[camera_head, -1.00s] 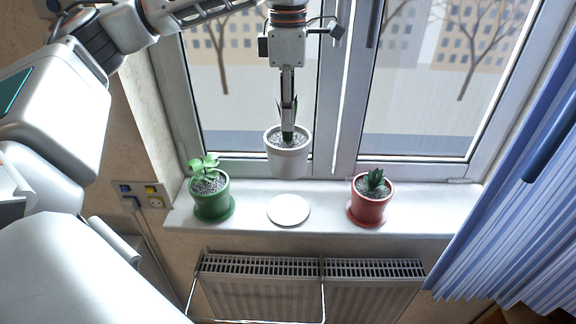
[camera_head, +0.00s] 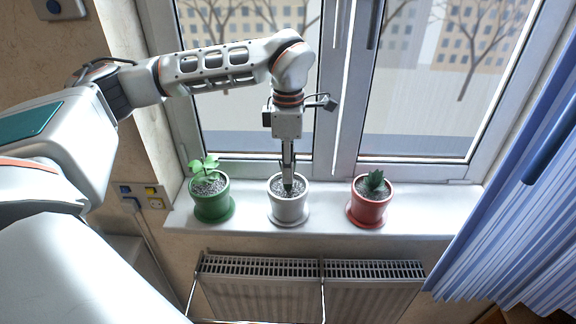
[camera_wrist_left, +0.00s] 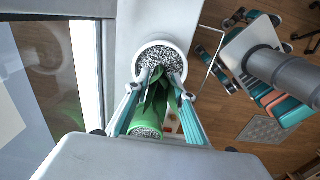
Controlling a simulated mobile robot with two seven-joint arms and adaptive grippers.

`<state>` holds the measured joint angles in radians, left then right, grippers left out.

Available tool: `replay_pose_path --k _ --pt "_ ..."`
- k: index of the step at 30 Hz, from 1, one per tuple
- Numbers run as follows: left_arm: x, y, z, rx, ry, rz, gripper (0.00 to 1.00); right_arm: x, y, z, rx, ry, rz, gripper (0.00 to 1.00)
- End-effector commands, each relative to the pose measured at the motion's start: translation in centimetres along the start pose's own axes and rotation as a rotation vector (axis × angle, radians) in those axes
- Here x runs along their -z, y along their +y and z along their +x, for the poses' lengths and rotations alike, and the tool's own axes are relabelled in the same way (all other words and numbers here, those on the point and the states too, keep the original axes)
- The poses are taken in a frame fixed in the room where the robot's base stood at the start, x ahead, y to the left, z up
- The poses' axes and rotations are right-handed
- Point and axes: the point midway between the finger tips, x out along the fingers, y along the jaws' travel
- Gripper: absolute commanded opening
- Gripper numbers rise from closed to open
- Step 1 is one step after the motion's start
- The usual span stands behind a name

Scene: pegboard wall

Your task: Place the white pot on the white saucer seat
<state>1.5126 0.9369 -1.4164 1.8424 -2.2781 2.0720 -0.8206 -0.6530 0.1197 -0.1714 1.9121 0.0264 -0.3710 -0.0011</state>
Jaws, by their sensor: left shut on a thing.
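The white pot (camera_head: 288,208), with grey gravel and a dark green plant (camera_head: 289,189), stands upright over the white saucer (camera_head: 273,221) in the middle of the sill. Only the saucer's rim shows, and the pot looks seated on it. My left gripper (camera_head: 288,181) comes straight down from above and is shut on the plant in the white pot. In the left wrist view, my left gripper's fingers (camera_wrist_left: 160,88) flank the green leaves (camera_wrist_left: 156,106) inside the pot's rim (camera_wrist_left: 143,52). My right gripper is out of view.
On the white sill (camera_head: 325,212), a green pot (camera_head: 212,206) on its saucer stands to the left and a red pot (camera_head: 369,207) on its saucer to the right. The window (camera_head: 345,130) is behind. A radiator (camera_head: 262,285) is below, and a blue curtain (camera_head: 520,220) hangs at right.

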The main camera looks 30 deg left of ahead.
Motion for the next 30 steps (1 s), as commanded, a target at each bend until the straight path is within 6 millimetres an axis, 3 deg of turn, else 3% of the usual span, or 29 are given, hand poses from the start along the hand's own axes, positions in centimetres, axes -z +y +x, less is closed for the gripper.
replay_pose_path --k 10,11,12,23,30 --pt "-0.1 0.1 0.2 -0.002 -0.002 -0.001 0.0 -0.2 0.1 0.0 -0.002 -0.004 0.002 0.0" --pt "0.0 0.0 0.2 -0.001 -0.001 -0.001 0.31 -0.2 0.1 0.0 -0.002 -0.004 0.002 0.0" --pt "0.0 0.0 0.2 -0.001 0.0 -0.001 0.4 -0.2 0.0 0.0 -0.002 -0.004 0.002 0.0" --pt "0.0 0.0 0.1 -0.001 -0.001 -0.001 0.4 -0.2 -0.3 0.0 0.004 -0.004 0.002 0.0" --pt "-0.1 0.2 -2.8 -0.006 -0.003 -0.002 0.4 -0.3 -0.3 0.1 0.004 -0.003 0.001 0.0"
